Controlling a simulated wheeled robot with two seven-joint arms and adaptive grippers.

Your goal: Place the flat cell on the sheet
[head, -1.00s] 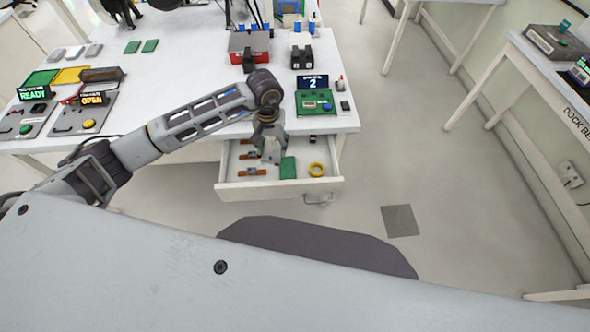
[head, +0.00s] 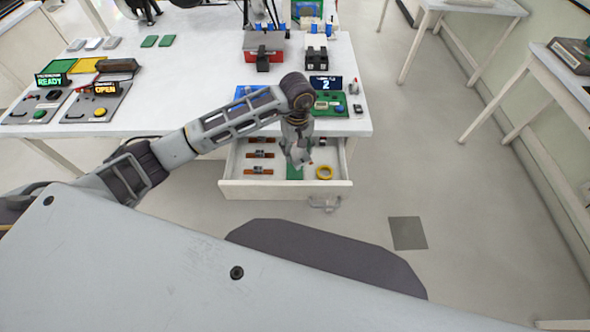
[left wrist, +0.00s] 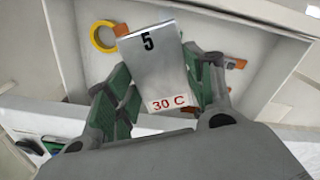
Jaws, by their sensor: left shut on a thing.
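In the left wrist view, my left gripper (left wrist: 160,95) is shut on a pale grey flat cell (left wrist: 160,68) marked "5" and "30 C". The cell points down towards the drawer and looks apart from its floor. A yellow sheet (head: 88,65) and a green sheet (head: 57,66) lie at the table's left. I cannot tell which sheet the task means. My right gripper is not in view.
The drawer (head: 285,190) also holds a yellow ring (head: 324,172) and several orange-brown parts (head: 259,170). Its walls stand close around the gripper. On the table above are a green board (head: 328,105) with a display and a red box (head: 264,45).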

